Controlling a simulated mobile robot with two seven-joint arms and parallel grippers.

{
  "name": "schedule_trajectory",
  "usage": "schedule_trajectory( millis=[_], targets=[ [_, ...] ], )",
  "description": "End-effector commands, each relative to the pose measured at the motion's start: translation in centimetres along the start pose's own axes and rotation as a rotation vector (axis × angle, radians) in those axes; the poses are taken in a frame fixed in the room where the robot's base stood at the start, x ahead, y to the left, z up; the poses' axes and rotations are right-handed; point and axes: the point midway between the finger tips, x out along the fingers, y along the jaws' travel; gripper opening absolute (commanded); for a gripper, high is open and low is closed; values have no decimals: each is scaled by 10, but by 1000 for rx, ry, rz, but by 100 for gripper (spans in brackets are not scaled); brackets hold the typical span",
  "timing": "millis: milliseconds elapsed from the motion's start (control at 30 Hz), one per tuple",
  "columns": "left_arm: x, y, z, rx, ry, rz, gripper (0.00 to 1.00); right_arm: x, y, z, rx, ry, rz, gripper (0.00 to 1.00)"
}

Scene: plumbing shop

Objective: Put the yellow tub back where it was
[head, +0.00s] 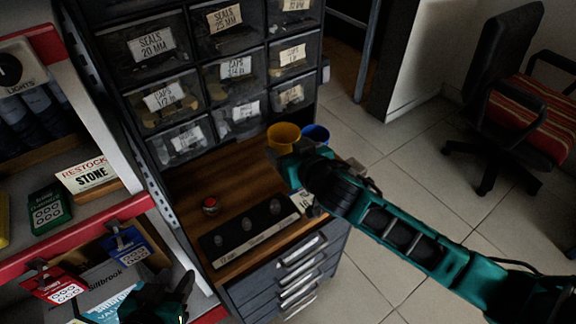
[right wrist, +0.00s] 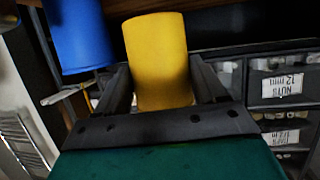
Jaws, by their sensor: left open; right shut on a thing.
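The yellow tub (head: 283,136) is at the far right corner of the wooden bench top, next to a blue tub (head: 317,133). My right gripper (head: 287,155) is shut on the yellow tub. In the right wrist view the yellow tub (right wrist: 158,60) stands between the two dark fingers, with the blue tub (right wrist: 75,35) to its left. I cannot tell whether the yellow tub's base touches the bench. My left gripper (head: 178,300) is open at the bottom left, in front of the shelf and low beside the drawer cabinet; its fingers are dark and partly hard to make out.
A red-edged shelf (head: 75,240) stands at left. An office chair (head: 515,100) stands on the tiled floor at right.

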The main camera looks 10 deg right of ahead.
Motion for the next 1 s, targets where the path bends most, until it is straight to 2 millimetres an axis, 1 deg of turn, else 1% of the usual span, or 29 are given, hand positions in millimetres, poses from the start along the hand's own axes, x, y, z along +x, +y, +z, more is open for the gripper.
schedule_trajectory(
  millis=[100,300,367,433,667,800,833,933,1000],
  targets=[
    [3,1,2,-2,3,2,43,4,0,9,0,2,1,41],
    [13,0,11,-1,11,1,43,15,0,41,-1,1,0,41],
    [15,0,12,0,13,1,43,18,0,47,-1,3,0,41],
    [16,0,13,0,14,1,43,22,0,48,-2,4,0,41],
    [16,0,13,0,12,1,43,22,0,48,0,4,0,41],
    [17,0,16,1,11,1,43,23,-1,51,1,3,0,41],
    [17,-1,16,2,10,1,43,23,0,51,1,3,0,71],
    [16,-1,17,4,6,2,43,22,0,50,0,3,1,80],
    [15,-1,18,5,4,2,43,22,0,50,0,3,1,81]
  ],
)
